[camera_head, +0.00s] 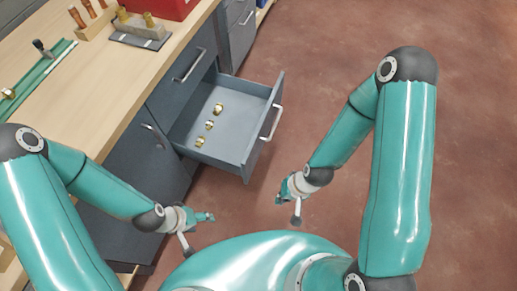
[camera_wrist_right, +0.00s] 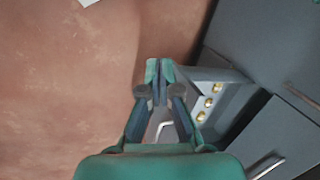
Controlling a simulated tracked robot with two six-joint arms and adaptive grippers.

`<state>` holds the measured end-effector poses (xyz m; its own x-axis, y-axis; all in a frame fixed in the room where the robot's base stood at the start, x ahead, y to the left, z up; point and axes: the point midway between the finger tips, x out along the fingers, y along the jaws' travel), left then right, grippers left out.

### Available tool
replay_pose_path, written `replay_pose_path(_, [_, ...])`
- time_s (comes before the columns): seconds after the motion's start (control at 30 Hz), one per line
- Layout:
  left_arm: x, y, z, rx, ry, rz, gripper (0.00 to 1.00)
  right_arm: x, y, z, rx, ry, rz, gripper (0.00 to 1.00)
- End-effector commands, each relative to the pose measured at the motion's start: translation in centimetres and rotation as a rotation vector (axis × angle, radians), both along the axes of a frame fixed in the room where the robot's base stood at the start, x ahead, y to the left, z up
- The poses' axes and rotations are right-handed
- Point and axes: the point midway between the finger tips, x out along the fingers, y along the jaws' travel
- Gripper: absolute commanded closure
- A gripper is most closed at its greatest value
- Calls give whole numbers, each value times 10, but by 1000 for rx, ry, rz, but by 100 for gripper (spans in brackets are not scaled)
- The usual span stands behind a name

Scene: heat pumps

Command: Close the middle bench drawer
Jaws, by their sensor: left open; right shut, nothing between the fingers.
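The middle bench drawer (camera_head: 234,161) is grey and stands pulled out from the bench, with several brass fittings (camera_head: 209,125) lying in it. Its bar handle (camera_head: 271,122) is on the front panel. My right gripper (camera_head: 284,188) is shut and empty, in front of the drawer and apart from the handle in the head view. In the right wrist view the right gripper's fingers (camera_wrist_right: 160,72) are together, with the drawer (camera_wrist_right: 222,75) and part of its handle (camera_wrist_right: 163,129) beyond them. My left gripper (camera_head: 208,217) is open and empty, low beside the bench.
The wooden bench top (camera_head: 100,85) carries a red box (camera_head: 170,6), a wooden tool block (camera_head: 92,22) and a green rail (camera_head: 38,80). A closed drawer (camera_head: 190,66) sits above the open one. Reddish floor (camera_head: 350,45) lies clear to the right.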

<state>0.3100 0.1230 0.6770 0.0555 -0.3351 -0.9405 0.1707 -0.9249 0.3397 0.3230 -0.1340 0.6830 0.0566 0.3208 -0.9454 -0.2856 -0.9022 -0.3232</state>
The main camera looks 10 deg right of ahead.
Motion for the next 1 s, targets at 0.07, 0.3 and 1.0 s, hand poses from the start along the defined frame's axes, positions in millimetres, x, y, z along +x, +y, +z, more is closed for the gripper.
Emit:
replay_pose_path(0.07, [0,0,-34,0,1,0,39,16,-12,-26,-5,23,-121,100])
replay_pose_path(0.3, [0,0,-131,0,1,1,39,75,-48,-70,70,167,-690,100])
replay_pose_path(1.0, [0,0,-295,0,0,0,39,174,-79,-25,668,607,-1626,100])
